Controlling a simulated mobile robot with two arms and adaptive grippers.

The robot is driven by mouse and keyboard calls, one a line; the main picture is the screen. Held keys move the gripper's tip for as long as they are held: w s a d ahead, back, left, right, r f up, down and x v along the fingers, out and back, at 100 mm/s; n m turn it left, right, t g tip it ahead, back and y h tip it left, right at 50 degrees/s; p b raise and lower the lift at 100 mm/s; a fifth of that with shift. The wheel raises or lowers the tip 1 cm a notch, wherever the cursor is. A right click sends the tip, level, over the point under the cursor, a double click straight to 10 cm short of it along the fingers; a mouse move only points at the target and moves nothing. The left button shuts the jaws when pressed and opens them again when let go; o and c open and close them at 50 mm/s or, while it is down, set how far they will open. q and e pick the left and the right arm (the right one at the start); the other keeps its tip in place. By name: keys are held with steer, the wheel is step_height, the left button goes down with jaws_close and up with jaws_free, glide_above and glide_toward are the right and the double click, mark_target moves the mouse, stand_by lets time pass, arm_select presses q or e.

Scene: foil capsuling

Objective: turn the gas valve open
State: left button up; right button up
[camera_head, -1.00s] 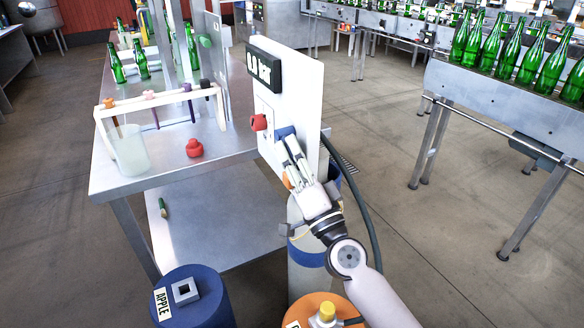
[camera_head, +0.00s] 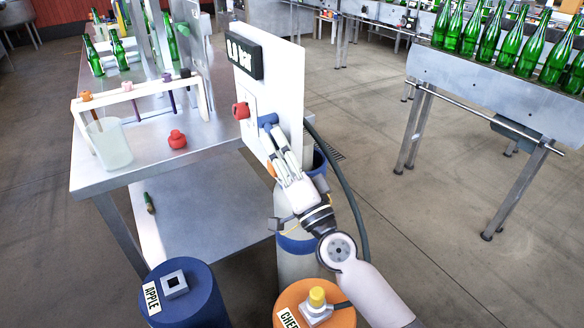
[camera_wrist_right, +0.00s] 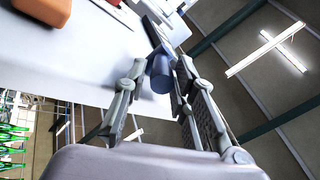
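A white upright panel (camera_head: 285,85) carries a red knob (camera_head: 240,110), a blue knob (camera_head: 267,119) and, lower down, a small orange part (camera_head: 270,168). No label shows which one is the gas valve. My right gripper (camera_head: 273,132) is at the blue knob, reaching up from below right. In the right wrist view the blue knob (camera_wrist_right: 160,74) lies between the two fingertips of my right gripper (camera_wrist_right: 161,72). The fingers stand apart, one on each side, with a small gap visible on the left. Contact on the right is unclear. My left gripper is not in view.
A steel table (camera_head: 200,145) on the left holds a red knobbed part (camera_head: 177,139), a clear beaker (camera_head: 108,143) and a white rack. A blue drum (camera_head: 205,300) and an orange drum (camera_head: 290,300) stand in front. A dark hose (camera_head: 352,200) hangs behind my right arm.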

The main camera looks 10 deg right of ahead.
steer(key=v, duration=1)
steer(key=shift+s, duration=0.25)
steer(key=shift+d+f, duration=0.15)
